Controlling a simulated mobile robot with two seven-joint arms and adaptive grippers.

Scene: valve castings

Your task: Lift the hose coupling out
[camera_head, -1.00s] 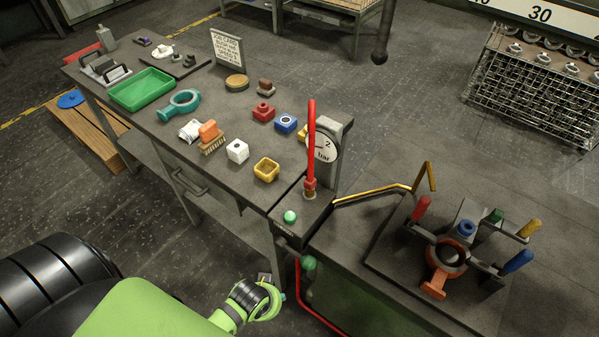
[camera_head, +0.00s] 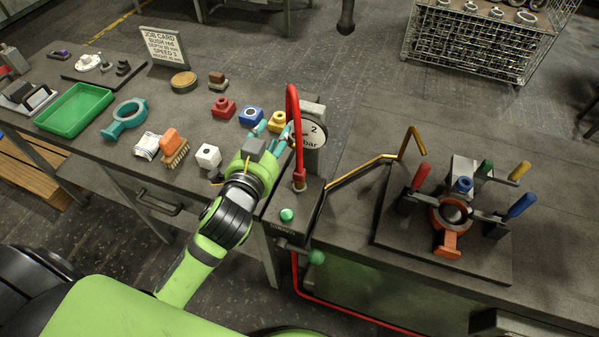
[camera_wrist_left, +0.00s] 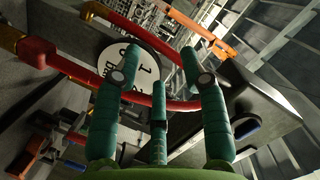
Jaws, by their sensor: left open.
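The red hose (camera_head: 291,105) stands in a loop in front of the round pressure gauge (camera_head: 312,132). Its red end coupling (camera_head: 299,180) sits upright in a brass-coloured fitting on the dark block at the bench corner. My left gripper (camera_head: 275,130) is open beside the upper hose, to its left, above the coupling. In the wrist view its teal fingers (camera_wrist_left: 165,65) are spread, and the hose (camera_wrist_left: 140,97) crosses among them; I cannot tell whether they touch. The coupling (camera_wrist_left: 38,58) shows at the left there, clear of the fingers. My right gripper is not in view.
A green button (camera_head: 287,215) is in front of the coupling. A bent yellow bar (camera_head: 360,172) and a clamp fixture (camera_head: 390,235) holding an orange casting (camera_head: 447,240) lie to the right. Coloured blocks, a brush (camera_head: 177,155) and a green tray (camera_head: 75,110) lie left.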

